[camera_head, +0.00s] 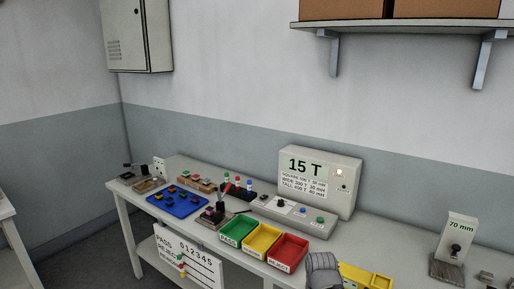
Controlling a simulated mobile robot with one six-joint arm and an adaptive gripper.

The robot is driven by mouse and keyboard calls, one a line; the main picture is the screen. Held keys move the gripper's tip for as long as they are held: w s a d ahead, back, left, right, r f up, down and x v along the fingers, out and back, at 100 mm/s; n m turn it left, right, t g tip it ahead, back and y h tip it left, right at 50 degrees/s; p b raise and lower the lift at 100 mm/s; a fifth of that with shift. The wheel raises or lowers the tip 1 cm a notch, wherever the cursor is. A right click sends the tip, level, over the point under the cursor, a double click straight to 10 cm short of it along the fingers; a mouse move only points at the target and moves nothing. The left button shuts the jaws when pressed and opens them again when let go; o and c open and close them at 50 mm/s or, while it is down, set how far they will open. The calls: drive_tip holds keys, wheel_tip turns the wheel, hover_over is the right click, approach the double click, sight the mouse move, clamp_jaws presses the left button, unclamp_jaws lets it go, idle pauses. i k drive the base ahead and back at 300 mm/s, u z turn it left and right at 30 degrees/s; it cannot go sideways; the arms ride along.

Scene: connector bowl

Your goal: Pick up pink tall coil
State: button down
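I cannot make out a pink tall coil for certain at this size. A blue tray (178,201) with several small dark pieces lies on the left part of the bench. Behind it is a brown block (195,183) with small red and green tops. A black rack (240,193) to its right holds upright pieces with coloured tops. My gripper's fingers do not show. A grey rounded shape (323,271) stands at the bottom edge, and I cannot tell whether it is part of my arm.
Green (237,232), yellow (261,241) and red (288,252) bins line the bench's front edge. A "15 T" display box (320,181) stands behind them. A "70 mm" stand (455,240) is at right. A wall shelf (400,25) hangs above.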

sight(210, 211)
drive_tip(key=k, duration=0.65)
drive_tip(key=u, duration=0.2)
drive_tip(key=i, duration=0.85)
drive_tip(key=u, duration=0.5)
drive_tip(key=i, duration=0.85)
